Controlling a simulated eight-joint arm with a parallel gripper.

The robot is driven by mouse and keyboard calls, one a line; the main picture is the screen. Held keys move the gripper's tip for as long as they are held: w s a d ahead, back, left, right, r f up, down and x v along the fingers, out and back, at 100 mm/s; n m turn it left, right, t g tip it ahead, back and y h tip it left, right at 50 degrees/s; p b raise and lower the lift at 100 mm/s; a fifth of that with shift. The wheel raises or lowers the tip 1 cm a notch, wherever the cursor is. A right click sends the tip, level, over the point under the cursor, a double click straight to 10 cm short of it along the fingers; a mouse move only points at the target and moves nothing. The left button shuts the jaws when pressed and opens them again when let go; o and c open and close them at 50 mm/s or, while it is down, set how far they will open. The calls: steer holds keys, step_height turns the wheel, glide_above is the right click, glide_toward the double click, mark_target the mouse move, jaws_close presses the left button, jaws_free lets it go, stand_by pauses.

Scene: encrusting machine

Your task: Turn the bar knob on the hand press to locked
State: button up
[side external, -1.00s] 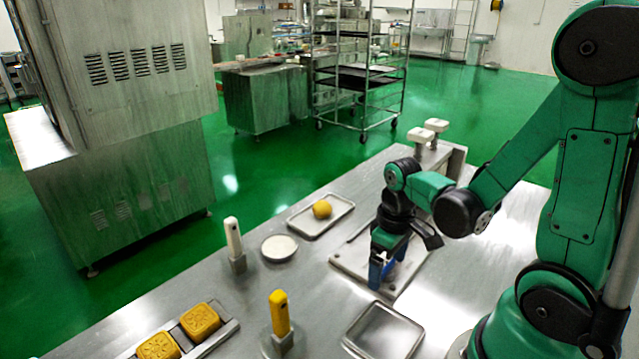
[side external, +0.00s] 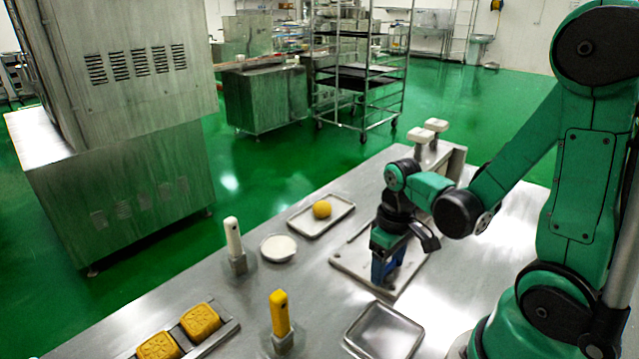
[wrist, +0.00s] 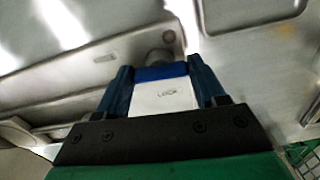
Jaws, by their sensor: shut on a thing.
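The hand press is a pale metal plate (side external: 348,263) on the table, with upright posts and two white-topped knobs (side external: 436,125) at its back end. My gripper (side external: 383,277) points down over the near part of the plate. The gripper is shut on the bar knob. The knob's outline and its exact angle are mostly hidden by the fingers in both views.
An empty metal tray (side external: 384,332) lies in front of the press. A tray with a yellow ball (side external: 322,209), a white dish (side external: 279,248), a white-handled tool (side external: 234,240), a yellow-handled tool (side external: 280,312) and yellow moulded cakes (side external: 200,322) stand to the left.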

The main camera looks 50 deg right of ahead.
steer(key=m, duration=0.8)
steer(key=shift+m, duration=0.4)
steer(key=m, duration=0.4)
steer(key=shift+m, duration=2)
steer(key=o, duration=1.3)
steer(key=shift+r, duration=0.1)
